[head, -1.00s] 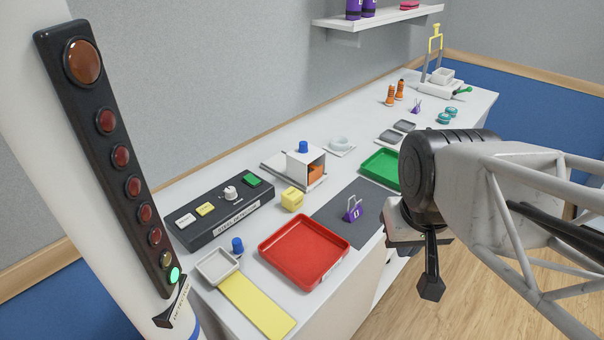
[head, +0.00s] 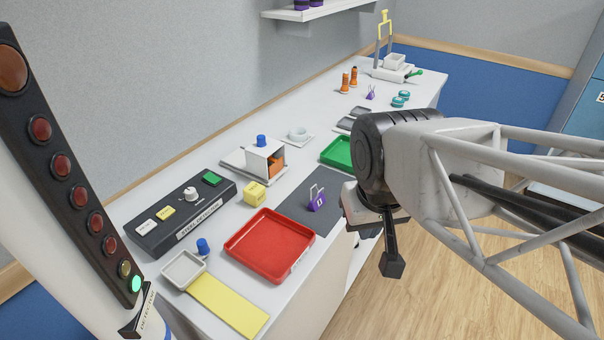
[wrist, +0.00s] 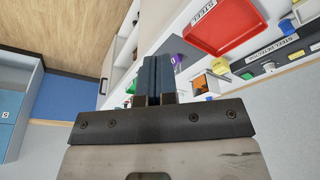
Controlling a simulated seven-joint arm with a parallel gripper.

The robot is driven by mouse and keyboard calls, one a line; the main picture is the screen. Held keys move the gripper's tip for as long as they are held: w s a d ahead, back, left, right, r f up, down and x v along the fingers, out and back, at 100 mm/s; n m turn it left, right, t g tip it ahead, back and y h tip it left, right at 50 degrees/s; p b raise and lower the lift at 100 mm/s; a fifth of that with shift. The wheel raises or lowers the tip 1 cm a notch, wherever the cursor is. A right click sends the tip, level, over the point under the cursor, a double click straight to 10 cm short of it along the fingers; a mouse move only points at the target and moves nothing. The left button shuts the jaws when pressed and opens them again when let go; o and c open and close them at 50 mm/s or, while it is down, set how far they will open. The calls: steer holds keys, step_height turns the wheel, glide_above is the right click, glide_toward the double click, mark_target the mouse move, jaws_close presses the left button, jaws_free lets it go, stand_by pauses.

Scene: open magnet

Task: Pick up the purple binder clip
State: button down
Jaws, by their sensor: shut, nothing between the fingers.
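A purple binder clip (head: 317,203) with light wire handles stands on the dark grey mat (head: 297,208), right of the red tray. A second purple clip (head: 370,93) stands far back on the counter. My gripper shows in the wrist view, its two dark fingers (wrist: 154,75) together and empty. A purple piece (wrist: 178,58), apparently the clip on the mat, shows just right of the fingertips there, partly hidden. In the head view my arm is right of the mat, beyond the counter's front edge, apart from the clip.
A red tray (head: 268,246) and a green tray (head: 338,153) flank the mat. A yellow cube (head: 255,194), a white box with orange inside (head: 265,158) and a black button panel (head: 182,215) stand behind. Orange bottles and teal pieces are farther back. Open floor lies right.

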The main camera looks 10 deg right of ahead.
steer(key=c, duration=1.8)
jaws_free()
steer(key=shift+c, duration=0.2)
steer(key=o, duration=1)
steer(key=shift+o, duration=0.2)
